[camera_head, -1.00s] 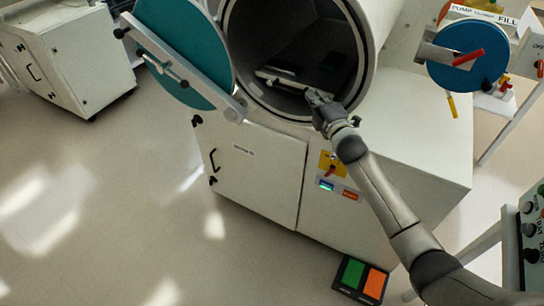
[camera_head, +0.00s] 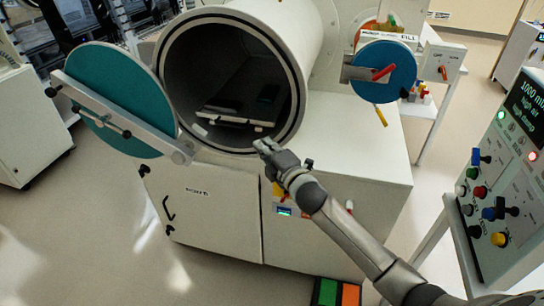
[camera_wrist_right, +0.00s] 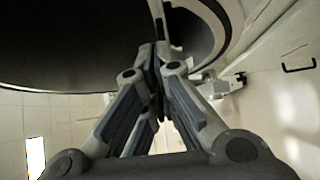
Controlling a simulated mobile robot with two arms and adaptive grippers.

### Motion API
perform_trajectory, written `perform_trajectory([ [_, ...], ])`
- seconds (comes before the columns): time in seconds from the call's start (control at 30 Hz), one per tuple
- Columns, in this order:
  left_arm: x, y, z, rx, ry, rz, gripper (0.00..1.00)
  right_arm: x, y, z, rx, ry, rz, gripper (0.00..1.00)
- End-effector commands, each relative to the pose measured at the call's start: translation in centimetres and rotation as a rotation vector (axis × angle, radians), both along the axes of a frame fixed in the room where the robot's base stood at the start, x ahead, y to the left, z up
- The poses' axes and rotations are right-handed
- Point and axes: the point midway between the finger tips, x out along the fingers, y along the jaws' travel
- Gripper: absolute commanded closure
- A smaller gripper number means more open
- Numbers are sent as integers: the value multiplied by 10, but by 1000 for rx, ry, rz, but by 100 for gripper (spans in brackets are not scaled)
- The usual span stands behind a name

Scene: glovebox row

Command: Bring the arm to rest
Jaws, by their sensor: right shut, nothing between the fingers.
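My right arm (camera_head: 345,230) comes in from the lower right of the head view. Its gripper (camera_head: 265,146) is at the lower front rim of the round chamber opening, apart from the tray inside. In the right wrist view the fingers (camera_wrist_right: 158,55) are together and empty, with the dark chamber mouth (camera_wrist_right: 70,45) beyond them. My left gripper is in neither view.
The chamber (camera_head: 297,60) is open, with a tray (camera_head: 235,119) inside. Its teal door (camera_head: 115,95) is swung out left. A blue round door (camera_head: 385,72) is at upper right. A control panel (camera_head: 495,190) stands right. Foot pedals (camera_head: 338,293) lie on the floor.

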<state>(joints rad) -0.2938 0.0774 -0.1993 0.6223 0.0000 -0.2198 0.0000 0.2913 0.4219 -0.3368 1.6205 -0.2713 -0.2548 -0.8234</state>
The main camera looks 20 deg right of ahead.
Motion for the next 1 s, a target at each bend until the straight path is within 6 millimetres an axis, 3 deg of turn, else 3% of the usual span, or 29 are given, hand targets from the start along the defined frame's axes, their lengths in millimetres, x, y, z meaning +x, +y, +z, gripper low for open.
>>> perform_trajectory([
  [0.1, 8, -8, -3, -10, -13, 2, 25, -18, -3, -2, -1, 0, 1, 100],
  [0.3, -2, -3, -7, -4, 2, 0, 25, -37, -6, -1, -1, 0, 0, 100],
  [0.5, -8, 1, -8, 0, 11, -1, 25, -42, -7, -1, 1, 2, -1, 100],
  [0.6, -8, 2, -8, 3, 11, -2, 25, -42, -10, -15, 21, 31, -9, 100],
  [0.67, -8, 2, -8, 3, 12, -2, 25, -42, -14, -37, 52, 74, -23, 100],
  [0.77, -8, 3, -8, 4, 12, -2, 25, -48, -24, -96, 135, 187, -64, 100],
  [0.87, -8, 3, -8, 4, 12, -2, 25, -66, -35, -170, 244, 326, -125, 100],
  [1.0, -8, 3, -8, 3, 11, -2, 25, -108, -46, -269, 391, 514, -224, 100],
])
